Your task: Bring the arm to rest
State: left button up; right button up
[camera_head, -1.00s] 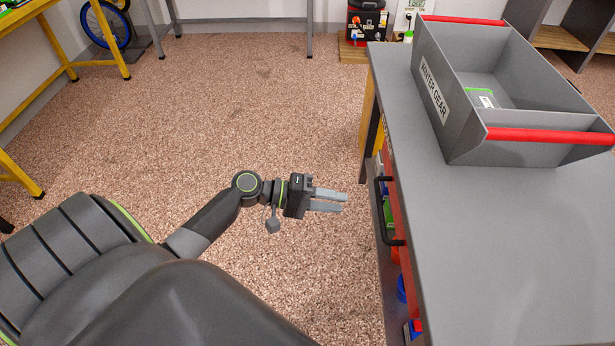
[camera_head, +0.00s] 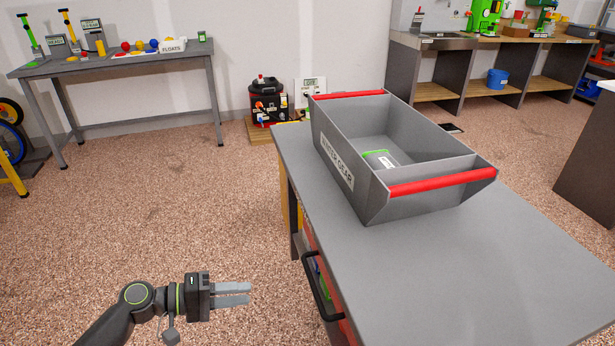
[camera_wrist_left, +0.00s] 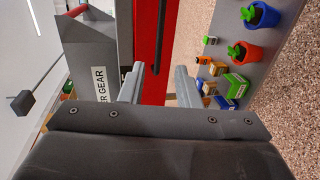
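My left gripper (camera_head: 234,294) is out over the speckled floor, left of the steel toolchest (camera_head: 440,262), with its fingers pointing right toward the chest's side. The two fingers are apart with nothing between them. In the left wrist view the gripper (camera_wrist_left: 160,82) also shows an empty gap between its fingers, with the red drawer front (camera_wrist_left: 156,45) beyond. The chest's dark handle (camera_head: 318,290) is right of the fingertips and apart from them. My right gripper is in neither view.
A grey bin labelled WINTER GEAR (camera_head: 385,190) with red handles stands on the chest, a green-edged box (camera_head: 380,160) inside. In the wrist view, an open drawer (camera_wrist_left: 215,50) holds potted plants (camera_wrist_left: 258,16) and small boxes. A side table (camera_head: 120,62) stands back left. Floor between is clear.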

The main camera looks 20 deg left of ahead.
pick_arm(q)
jog(key=shift+f, duration=0.15)
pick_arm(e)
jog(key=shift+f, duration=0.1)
pick_arm(q)
jog(key=s+f+m+g+y, duration=0.15)
jog(key=s+f+y, duration=0.35)
jog(key=f, duration=0.7)
jog(key=s+f+m+g+y, duration=0.1)
jog(key=s+f+g+y, duration=0.15)
jog(key=s+f, duration=0.65)
jog(key=s+f+m+g+y, duration=0.35)
jog(key=s+f+y, duration=0.25)
jog(key=s+f, duration=0.55)
jog(key=s+a+r+p, duration=0.1)
jog(key=s+a+p, duration=0.1)
jog(key=s+p, duration=0.8)
jog(key=p, duration=0.6)
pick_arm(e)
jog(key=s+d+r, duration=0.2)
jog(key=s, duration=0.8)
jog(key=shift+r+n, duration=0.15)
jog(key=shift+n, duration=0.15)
